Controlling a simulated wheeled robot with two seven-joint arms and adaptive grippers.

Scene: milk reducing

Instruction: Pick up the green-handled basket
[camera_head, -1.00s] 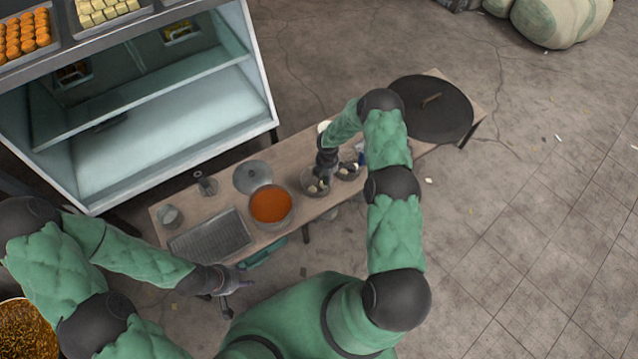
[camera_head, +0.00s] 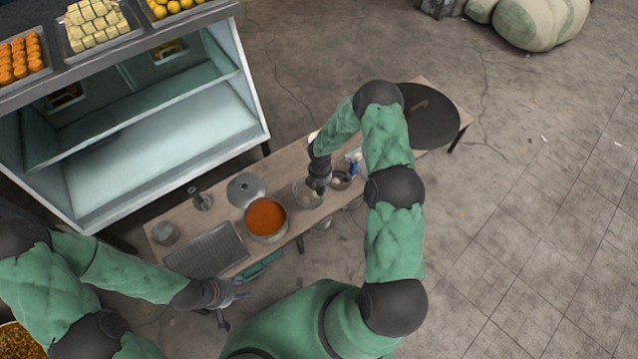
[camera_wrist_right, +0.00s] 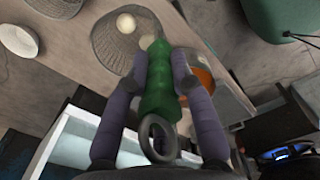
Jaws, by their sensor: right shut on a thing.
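The green handle (camera_wrist_right: 160,90) of the mesh basket (camera_wrist_right: 115,42) lies between the two fingers of my right gripper (camera_wrist_right: 157,62) in the right wrist view. The gripper is shut on this handle, whose end ring points toward the camera. Pale pieces lie in the basket. In the head view my right gripper (camera_head: 319,186) is at the basket (camera_head: 306,195) over the table; the handle is mostly hidden there. I cannot tell whether the basket is off the table. My left gripper (camera_head: 238,291) is in front of the table's near edge, away from the basket; its fingers are unclear.
A pot of orange liquid (camera_head: 265,218) stands left of the basket, with a lid (camera_head: 245,188) behind it and a rack (camera_head: 207,250) further left. A second basket (camera_head: 341,181) is close on the right.

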